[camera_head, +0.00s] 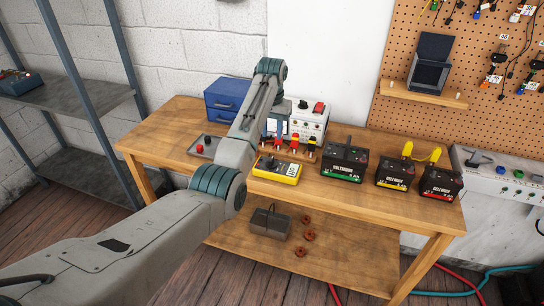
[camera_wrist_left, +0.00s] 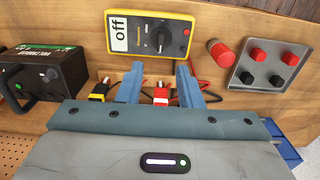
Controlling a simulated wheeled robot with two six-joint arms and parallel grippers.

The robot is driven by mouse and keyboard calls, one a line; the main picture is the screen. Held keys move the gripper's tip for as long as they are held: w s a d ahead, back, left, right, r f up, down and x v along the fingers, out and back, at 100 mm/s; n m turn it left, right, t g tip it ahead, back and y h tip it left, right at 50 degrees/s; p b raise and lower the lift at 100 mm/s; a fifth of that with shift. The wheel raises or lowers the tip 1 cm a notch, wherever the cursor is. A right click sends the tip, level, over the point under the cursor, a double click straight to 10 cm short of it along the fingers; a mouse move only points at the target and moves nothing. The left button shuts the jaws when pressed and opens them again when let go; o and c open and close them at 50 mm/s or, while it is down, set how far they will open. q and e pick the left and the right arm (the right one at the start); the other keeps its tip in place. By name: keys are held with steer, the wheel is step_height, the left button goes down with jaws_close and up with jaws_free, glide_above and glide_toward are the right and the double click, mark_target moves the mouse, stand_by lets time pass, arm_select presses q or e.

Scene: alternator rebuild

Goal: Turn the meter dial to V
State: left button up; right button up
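The yellow meter (camera_head: 277,169) lies on the wooden bench. In the left wrist view the meter (camera_wrist_left: 180,22) shows a white screen (camera_wrist_left: 119,33) reading "off". Its dark round dial (camera_wrist_left: 160,38) sits near the middle of its face; where its pointer stands is too small to read. My left gripper (camera_wrist_left: 160,72) is open, its two blue fingers apart, in front of the meter's near edge and not touching the dial. In the head view my left arm hides most of the gripper. My right gripper is not in view.
Red and yellow clips with leads (camera_wrist_left: 160,95) lie near my fingers. A red cylinder (camera_wrist_left: 217,52) and a plate with red and black posts (camera_wrist_left: 243,68) are beside the meter. Several dark batteries (camera_head: 345,161) stand right of the meter. A blue drawer box (camera_head: 222,103) stands at the back.

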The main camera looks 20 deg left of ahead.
mark_target(271, 159)
arm_select(q)
step_height(271, 159, down, 11)
steer(key=p, duration=0.3)
steer(key=shift+a+r, duration=0.1)
jaws_close()
